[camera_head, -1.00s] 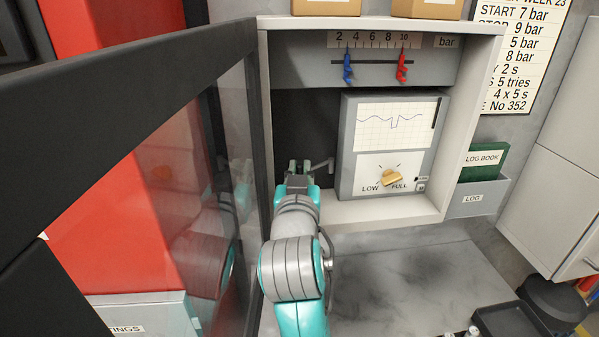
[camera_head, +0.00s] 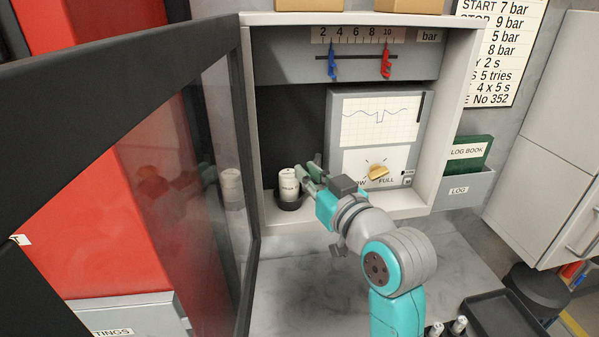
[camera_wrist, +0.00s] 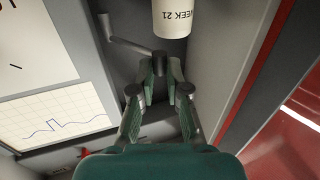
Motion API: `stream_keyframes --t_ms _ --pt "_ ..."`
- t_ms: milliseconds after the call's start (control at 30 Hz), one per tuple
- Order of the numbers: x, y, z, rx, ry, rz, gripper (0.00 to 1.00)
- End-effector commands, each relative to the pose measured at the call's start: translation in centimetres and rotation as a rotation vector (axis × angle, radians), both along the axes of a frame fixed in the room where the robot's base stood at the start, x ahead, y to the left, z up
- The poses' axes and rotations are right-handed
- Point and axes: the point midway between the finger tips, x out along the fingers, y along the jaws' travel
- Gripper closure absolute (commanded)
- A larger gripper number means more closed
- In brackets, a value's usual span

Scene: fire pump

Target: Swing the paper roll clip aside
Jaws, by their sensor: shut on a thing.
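The paper roll (camera_head: 289,184) is a white cylinder standing upright in a dark round holder (camera_head: 289,203) at the lower left of the open cabinet. In the wrist view the roll (camera_wrist: 173,18), lettered WEEK 21, is at the top, just beyond my fingertips. The clip (camera_wrist: 132,46) is a thin grey bent bar running from the upper left to a dark knob between my fingertips. My gripper (camera_wrist: 160,68) is shut on the clip's knob end. In the head view my gripper (camera_head: 309,172) is just right of the roll, and the clip there is hidden.
The chart recorder (camera_head: 380,120) with its brass knob (camera_head: 377,172) stands close on the right. The open glazed door (camera_head: 225,160) bounds the left side. Blue (camera_head: 332,65) and red (camera_head: 386,64) pointers are above. A grey worktop (camera_head: 330,290) lies below.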

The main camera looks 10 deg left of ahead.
Motion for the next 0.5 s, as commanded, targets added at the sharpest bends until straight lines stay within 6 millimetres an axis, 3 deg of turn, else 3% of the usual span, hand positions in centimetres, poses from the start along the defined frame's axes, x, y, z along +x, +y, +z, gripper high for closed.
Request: stream_keyframes --t_ms 500 --pt "0.5 -3.7 -0.6 -0.004 0.014 0.367 1.00"
